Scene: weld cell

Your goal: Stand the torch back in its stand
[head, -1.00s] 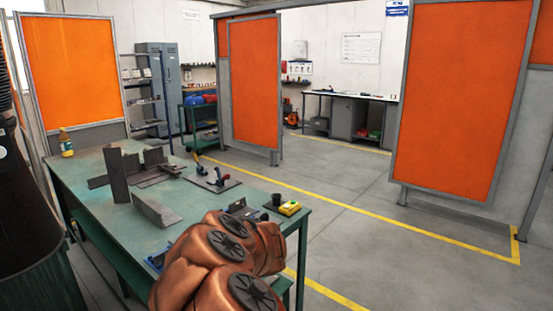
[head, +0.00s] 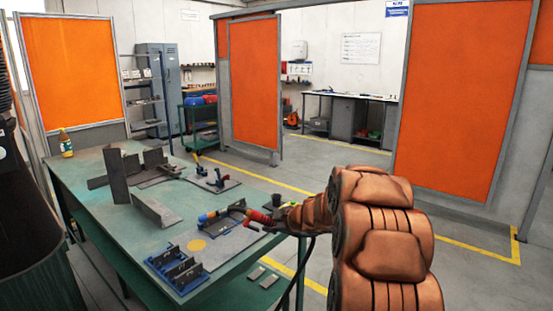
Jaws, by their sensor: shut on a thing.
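My gripper (head: 279,212) is small in the head view, at the end of my copper-coloured arm above the table's near right corner. It is shut on the torch (head: 258,216), whose red part shows at the jaws. A black cable hangs below it past the table edge. A blue and black piece (head: 212,216) lies just left of the torch; I cannot tell whether it belongs to it. I cannot make out the torch's stand for certain. A dark cup-like holder (head: 276,200) stands just behind the gripper, partly hidden.
The green table (head: 95,205) carries a blue slotted fixture (head: 160,260), a grey plate with a yellow disc (head: 196,245), steel angle pieces (head: 153,210) and a clamp board (head: 225,186). A yellow box (head: 292,205) is partly hidden at the corner. Open floor lies right.

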